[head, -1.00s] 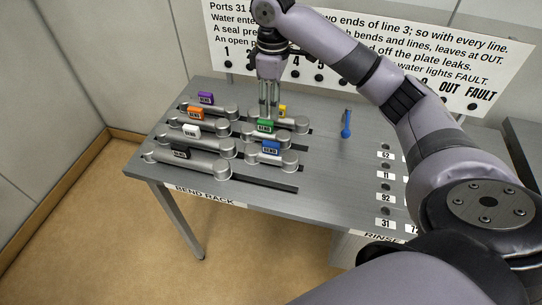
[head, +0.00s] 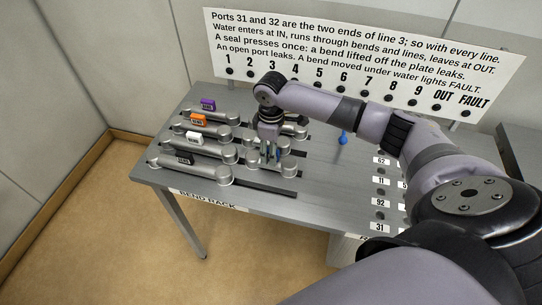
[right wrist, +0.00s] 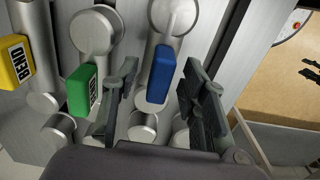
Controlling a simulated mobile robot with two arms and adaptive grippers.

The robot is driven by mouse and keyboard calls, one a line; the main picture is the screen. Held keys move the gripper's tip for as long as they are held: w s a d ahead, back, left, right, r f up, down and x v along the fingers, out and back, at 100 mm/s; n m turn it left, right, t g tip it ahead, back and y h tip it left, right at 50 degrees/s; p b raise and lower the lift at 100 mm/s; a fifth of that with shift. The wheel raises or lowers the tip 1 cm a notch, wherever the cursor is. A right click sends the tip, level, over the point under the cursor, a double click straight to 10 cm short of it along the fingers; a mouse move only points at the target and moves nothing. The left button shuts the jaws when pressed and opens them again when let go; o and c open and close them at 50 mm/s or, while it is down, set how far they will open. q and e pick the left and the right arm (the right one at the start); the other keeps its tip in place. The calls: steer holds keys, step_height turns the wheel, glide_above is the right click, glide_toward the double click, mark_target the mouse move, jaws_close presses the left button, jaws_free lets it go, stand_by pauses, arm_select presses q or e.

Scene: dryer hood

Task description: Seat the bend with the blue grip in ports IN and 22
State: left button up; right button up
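The bend with the blue grip (right wrist: 162,75) lies on the rack; in the head view my right gripper mostly hides its grip. My right gripper (head: 264,158) is open over this bend. In the right wrist view its fingers (right wrist: 160,100) stand on either side of the blue grip, with a visible gap on the right. The port plate's left part shows in the head view with labels such as 62 (head: 381,160), 11, 92 and 31; I cannot see labels IN or 22, and my right arm covers part of the plate.
Beside it are bends with green (right wrist: 82,90) and yellow (right wrist: 16,62) grips. Purple (head: 208,104), orange (head: 198,119), white (head: 194,137) and black (head: 185,158) grips stand to the left.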

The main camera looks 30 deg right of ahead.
steer(key=shift+f, duration=0.3)
steer(key=shift+c, duration=0.4)
jaws_close()
steer(key=shift+r, duration=0.1)
stand_by(0.4)
